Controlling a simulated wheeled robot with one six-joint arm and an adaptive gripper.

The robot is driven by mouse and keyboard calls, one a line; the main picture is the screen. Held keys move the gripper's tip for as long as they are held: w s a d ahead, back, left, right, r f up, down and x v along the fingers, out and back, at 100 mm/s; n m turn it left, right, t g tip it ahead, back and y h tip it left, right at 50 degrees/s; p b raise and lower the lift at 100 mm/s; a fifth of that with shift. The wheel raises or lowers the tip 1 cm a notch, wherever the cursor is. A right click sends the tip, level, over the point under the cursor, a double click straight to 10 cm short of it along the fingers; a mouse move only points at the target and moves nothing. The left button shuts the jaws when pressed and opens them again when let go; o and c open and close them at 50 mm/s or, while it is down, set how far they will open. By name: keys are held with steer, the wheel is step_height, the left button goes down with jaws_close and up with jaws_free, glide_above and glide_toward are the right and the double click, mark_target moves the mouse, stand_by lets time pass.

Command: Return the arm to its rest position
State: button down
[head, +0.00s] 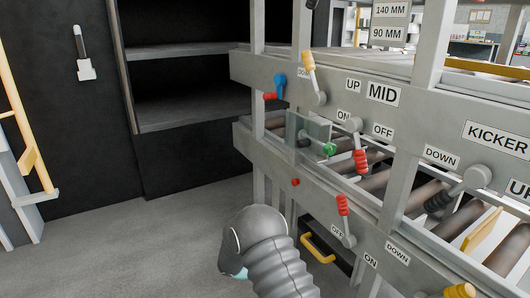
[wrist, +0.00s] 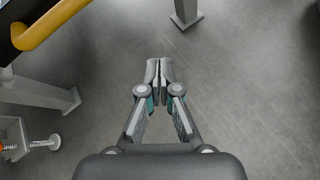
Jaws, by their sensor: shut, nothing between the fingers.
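My gripper (wrist: 160,72) is in the middle of the wrist view, pointing at the grey floor. Its two fingers are together with nothing between them. In the head view my arm (head: 272,255) shows at the bottom centre, in front of the lever frame. The gripper's fingers are hidden there behind the arm.
A grey frame (head: 432,115) with several levers and labels such as MID and KICKER fills the right. Rollers (head: 455,222) lie inside it. A yellow handle (head: 318,248) is low, near my arm. A dark shelf (head: 185,90) stands behind. The floor (head: 130,240) at left is clear.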

steer(key=s+d+r+m+t+y+p, duration=0.1)
steer(key=s+r+m+y, duration=0.3)
steer(key=s+r, duration=0.6)
steer(key=s+d+r+m+t+y+p, duration=0.2)
steer(key=s+r+m, duration=0.5)
steer(key=r, duration=1.3)
steer(key=s+d+r+m+t+y+p, duration=0.1)
steer(key=s+d+r+m+y+p, duration=0.4)
steer(key=s+r, duration=1)
steer(key=shift+s+r+m+y, duration=0.25)
steer(key=shift+r+m+y, duration=0.05)
steer(key=shift+r, duration=0.1)
